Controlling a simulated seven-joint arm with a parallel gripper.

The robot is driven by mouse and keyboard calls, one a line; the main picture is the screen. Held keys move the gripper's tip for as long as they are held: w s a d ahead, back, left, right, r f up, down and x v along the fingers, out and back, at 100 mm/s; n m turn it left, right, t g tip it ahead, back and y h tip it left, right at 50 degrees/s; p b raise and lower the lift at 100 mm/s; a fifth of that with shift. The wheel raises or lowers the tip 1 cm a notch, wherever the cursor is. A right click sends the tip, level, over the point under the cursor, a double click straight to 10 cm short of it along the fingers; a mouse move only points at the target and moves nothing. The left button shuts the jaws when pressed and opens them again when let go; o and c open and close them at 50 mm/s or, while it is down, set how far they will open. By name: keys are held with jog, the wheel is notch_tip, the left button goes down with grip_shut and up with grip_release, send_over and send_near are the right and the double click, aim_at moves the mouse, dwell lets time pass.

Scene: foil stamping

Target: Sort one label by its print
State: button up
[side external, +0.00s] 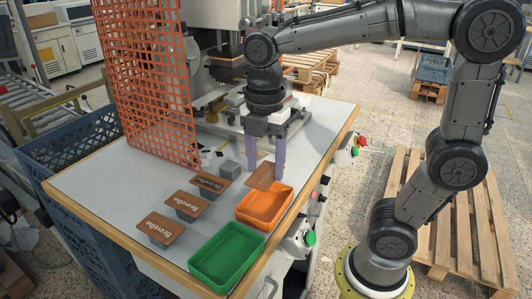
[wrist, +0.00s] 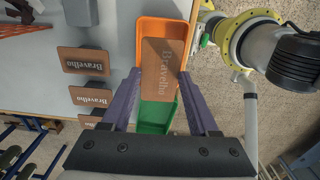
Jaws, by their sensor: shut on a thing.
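My gripper (side external: 266,172) is shut on a brown label (side external: 261,177), its two purple fingers at the label's sides. In the wrist view the held label (wrist: 164,66) shows the word "Bravelho" running lengthwise, fainter than on the other labels. It hangs above the orange tray (side external: 266,211), near its back edge in the side view. The green tray (side external: 228,256) stands in front of the orange one. Both trays look empty where visible. Three more brown labels rest on grey blocks to the left: a back one (side external: 210,183), a middle one (side external: 183,205) and a front one (side external: 160,228).
A bare grey block (side external: 230,170) stands behind the row of labels. An orange mesh guard (side external: 150,85) rises at the table's left, and the stamping machine (side external: 205,65) stands behind. Blue crates (side external: 75,155) stand beyond the left edge.

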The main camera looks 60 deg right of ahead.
aim_at(266, 174)
jog(key=shift+f, duration=2.15)
jog(key=o, duration=1.4)
jog(key=shift+c, duration=0.2)
notch_tip(266, 174, up, 14)
jog(key=shift+d, duration=0.1)
